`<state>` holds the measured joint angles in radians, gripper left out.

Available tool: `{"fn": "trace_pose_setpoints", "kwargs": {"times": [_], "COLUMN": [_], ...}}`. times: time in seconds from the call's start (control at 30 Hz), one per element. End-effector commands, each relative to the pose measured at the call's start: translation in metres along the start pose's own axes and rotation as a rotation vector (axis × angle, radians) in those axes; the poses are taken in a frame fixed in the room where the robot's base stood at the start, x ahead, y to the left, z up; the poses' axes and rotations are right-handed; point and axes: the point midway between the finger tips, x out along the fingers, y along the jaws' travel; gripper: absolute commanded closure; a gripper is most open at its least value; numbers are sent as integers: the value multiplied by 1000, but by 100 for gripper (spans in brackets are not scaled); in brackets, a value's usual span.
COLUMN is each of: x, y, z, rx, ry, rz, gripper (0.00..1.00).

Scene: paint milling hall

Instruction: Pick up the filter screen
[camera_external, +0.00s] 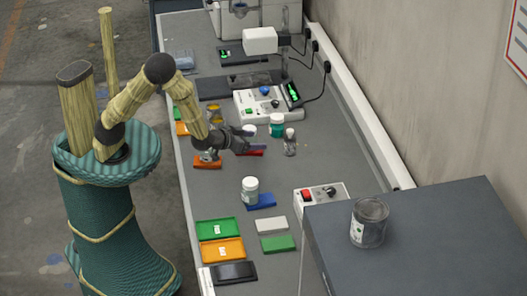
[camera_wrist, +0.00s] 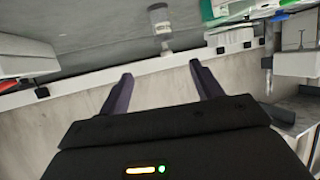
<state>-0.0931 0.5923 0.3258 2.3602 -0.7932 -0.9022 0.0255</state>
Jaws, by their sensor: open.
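I cannot pick out the filter screen with certainty in either view. My gripper (camera_external: 243,146) is over the middle of the grey bench, above or near a small red item (camera_external: 252,153). In the wrist view my gripper (camera_wrist: 160,82) has its two dark purple fingers wide apart, with nothing between them. That view looks tilted across the bench edge and the wall. My arm hides part of the bench around the gripper.
The long grey bench (camera_external: 184,235) holds orange and green trays (camera_external: 218,229), a white-lidded jar (camera_external: 250,189), a teal jar (camera_external: 277,125), a clear bottle (camera_external: 290,145) and a control unit (camera_external: 258,106).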

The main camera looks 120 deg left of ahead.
Motion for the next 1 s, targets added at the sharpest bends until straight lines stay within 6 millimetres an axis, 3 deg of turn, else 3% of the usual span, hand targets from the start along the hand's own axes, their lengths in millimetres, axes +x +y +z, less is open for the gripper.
{"fn": "trace_pose_setpoints", "kwargs": {"times": [0.17, 0.7, 1.0], "x": [16, 109, 122], "y": [0, -1, 0], "z": [0, 0, 1], "rx": [1, 1, 0], "ry": [-1, -2, -2], "rz": [-2, 0, 2], "gripper": [35, 35, 35]}}
